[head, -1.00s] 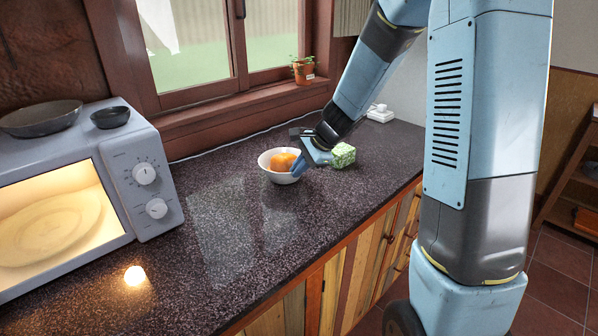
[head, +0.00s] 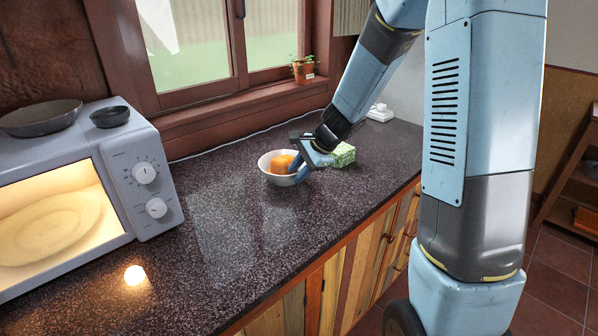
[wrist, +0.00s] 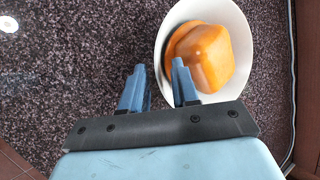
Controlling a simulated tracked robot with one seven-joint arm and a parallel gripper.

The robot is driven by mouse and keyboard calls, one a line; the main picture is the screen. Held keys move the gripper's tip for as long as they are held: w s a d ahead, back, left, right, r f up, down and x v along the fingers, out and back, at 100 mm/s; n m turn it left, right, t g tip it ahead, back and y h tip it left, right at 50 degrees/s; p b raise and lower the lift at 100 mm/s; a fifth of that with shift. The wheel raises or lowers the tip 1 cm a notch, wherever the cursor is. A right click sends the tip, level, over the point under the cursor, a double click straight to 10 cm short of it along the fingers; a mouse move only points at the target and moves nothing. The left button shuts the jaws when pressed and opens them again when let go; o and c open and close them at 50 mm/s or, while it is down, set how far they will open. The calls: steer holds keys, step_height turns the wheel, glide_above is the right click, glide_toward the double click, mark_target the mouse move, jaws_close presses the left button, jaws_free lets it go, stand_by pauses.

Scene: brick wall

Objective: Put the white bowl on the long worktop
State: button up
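The white bowl (head: 268,173) is on the dark speckled long worktop (head: 235,215), in front of the window. It holds an orange-brown, rounded food item (head: 281,164), which may be more than one piece. In the wrist view the bowl (wrist: 215,10) is at the upper right with the orange-brown item (wrist: 208,55) inside. My gripper (head: 299,166) is at the bowl's right side in the head view. In the wrist view my gripper (wrist: 158,68) has its fingers apart; one overlaps the bowl's near rim and the other is outside it. Contact with the rim cannot be told.
A green patterned box (head: 343,155) stands just behind my gripper. A lit microwave (head: 140,165) with dark pans on top is at the left. A potted plant (head: 304,70) is on the window sill. The worktop between microwave and bowl is clear.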

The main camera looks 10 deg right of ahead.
steer(key=v, duration=1.1)
steer(key=s+d+r+n+t+h, duration=0.1)
steer(key=s+d+r+n+h, duration=0.1)
steer(key=s, duration=0.6)
steer(key=s+d+r+n+h, duration=0.2)
steer(key=s+r+n, duration=0.3)
steer(key=s, duration=0.3)
steer(key=s+d+r+n+t+h, duration=0.1)
steer(key=s+r+n, duration=0.3)
steer(key=s, duration=0.5)
steer(key=shift+d+n+t+h, duration=0.35)
steer(key=shift+d+n, duration=0.45)
steer(key=shift+n, duration=0.3)
steer(key=shift+s+r, duration=0.1)
steer(key=shift+s, duration=0.05)
